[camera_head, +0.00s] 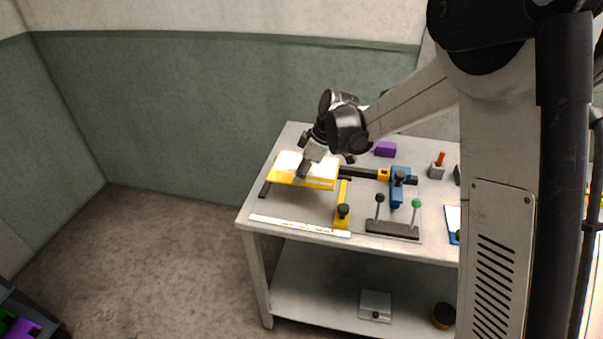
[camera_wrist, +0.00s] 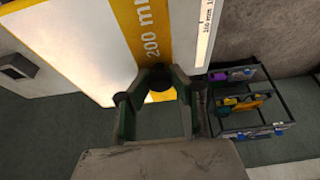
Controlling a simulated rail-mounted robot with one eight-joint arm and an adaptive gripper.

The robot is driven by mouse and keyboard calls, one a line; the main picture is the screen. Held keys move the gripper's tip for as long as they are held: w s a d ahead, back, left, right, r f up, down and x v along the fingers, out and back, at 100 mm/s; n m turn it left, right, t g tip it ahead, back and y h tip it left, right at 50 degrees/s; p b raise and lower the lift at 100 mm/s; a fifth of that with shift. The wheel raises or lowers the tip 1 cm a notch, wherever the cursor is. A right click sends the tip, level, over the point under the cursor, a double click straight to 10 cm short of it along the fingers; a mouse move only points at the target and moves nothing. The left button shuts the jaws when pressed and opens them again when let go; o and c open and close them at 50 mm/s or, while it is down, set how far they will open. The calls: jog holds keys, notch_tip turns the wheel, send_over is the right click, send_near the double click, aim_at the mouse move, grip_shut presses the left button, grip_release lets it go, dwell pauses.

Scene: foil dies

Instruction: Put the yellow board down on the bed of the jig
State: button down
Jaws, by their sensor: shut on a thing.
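The yellow board (camera_head: 318,183) has a pale top face and a yellow front edge, and lies roughly level over the left part of the jig. In the wrist view its yellow band marked "200 mm" (camera_wrist: 143,30) runs to my gripper (camera_wrist: 152,88). My gripper (camera_head: 301,174) is shut on the board near its front edge. The jig has a dark rail (camera_head: 358,174), a yellow stop with a black knob (camera_head: 342,212) and a blue clamp (camera_head: 398,188). The bed beneath the board is mostly hidden; I cannot tell whether they touch.
A white ruler strip (camera_head: 300,226) lies along the table's front edge. A lever block (camera_head: 392,229) with black and green knobs stands right of the yellow stop. A purple block (camera_head: 385,149) and an orange-topped piece (camera_head: 439,164) stand farther back. A rack (camera_wrist: 245,102) shows beyond the table.

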jog(key=shift+b, duration=0.35)
jog(key=b, duration=0.6)
send_near(296, 203)
jog(key=shift+x, duration=2.55)
jog(key=shift+a+f+b, duration=0.15)
jog(key=shift+f+b, duration=0.35)
jog(key=shift+f, duration=0.05)
jog(key=c, duration=1.5)
grip_release()
jog(key=shift+r, duration=0.2)
jog(key=v, duration=1.2)
jog(key=shift+s+f, duration=0.1)
jog(key=s+d+r+m+t+h, duration=0.1)
jog(key=s+d+r+m, duration=0.25)
jog(key=s, duration=0.35)
jog(key=s+d+r+m+t+h, duration=0.1)
jog(key=s+d+r+m+t, duration=0.1)
jog(key=s+d+m, duration=0.35)
jog(key=s+d+r+m+t+h, duration=0.1)
jog(key=s+d+r+m, duration=0.15)
jog(key=s, duration=0.65)
jog(key=s+d+f+m, duration=0.1)
jog(key=s, duration=0.1)
jog(key=s+d+f+m+t, duration=0.1)
jog(key=s, duration=0.2)
jog(key=s+d+f+m+t+h, duration=0.1)
jog(key=s, duration=0.2)
jog(key=shift+s+d+m, duration=0.1)
jog(key=shift+d+m, duration=0.25)
jog(key=shift+d, duration=0.05)
